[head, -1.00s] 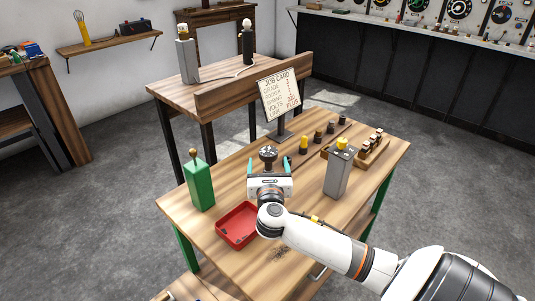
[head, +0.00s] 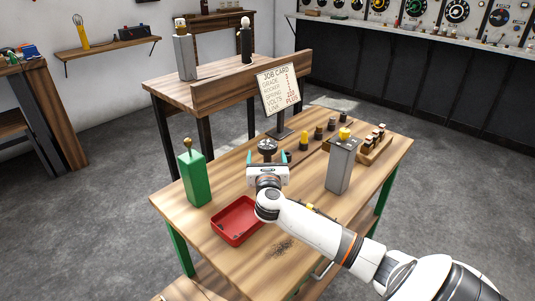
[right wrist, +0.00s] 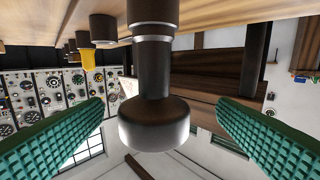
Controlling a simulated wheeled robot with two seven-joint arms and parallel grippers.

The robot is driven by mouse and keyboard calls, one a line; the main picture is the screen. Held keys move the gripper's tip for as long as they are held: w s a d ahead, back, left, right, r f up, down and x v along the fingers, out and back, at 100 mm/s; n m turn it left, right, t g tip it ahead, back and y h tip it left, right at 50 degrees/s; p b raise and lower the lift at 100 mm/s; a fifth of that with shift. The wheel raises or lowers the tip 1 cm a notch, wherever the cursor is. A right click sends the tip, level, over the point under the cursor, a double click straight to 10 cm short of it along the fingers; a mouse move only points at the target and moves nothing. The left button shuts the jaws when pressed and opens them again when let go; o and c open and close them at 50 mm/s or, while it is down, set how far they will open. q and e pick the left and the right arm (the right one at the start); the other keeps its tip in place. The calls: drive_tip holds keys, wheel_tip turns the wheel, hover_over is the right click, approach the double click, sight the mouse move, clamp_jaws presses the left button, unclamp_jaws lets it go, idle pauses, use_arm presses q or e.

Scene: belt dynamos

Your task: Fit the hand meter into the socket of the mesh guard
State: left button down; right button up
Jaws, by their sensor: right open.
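My right gripper (head: 268,158) is open over the work table (head: 217,184). Its teal fingers stand on either side of a dark knob-headed piece (head: 267,146). In the right wrist view, this piece (right wrist: 153,80) has a narrow neck and a wide round head. It sits between the green ribbed fingers (right wrist: 160,125), with gaps on both sides. I cannot tell by looks which piece is the hand meter or which is the mesh guard. My left gripper is not in view.
A red tray (head: 219,228) lies left of my arm. A green post (head: 195,180) and a grey post (head: 340,168) stand on either side. Several small knobs (head: 304,139), a wooden rack (head: 374,154) and the job card (head: 278,88) are behind.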

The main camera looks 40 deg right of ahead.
sight(267, 144)
drive_tip(key=shift+w+d+r, duration=0.2)
drive_tip(key=shift+w+d, duration=0.2)
drive_tip(key=shift+d, duration=0.1)
drive_tip(key=x, duration=0.3)
drive_tip(key=shift+w+d+r+b, duration=0.1)
drive_tip(key=shift+d+r+b, duration=0.2)
drive_tip(key=shift+d+b, duration=0.05)
drive_tip(key=shift+w+d, duration=0.2)
drive_tip(key=shift+w, duration=0.15)
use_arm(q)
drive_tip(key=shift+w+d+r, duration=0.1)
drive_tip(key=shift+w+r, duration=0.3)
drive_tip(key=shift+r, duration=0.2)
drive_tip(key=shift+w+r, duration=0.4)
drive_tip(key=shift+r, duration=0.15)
use_arm(e)
drive_tip(key=c, duration=1.3)
drive_tip(key=shift+o, duration=0.2)
drive_tip(key=shift+r, duration=0.1)
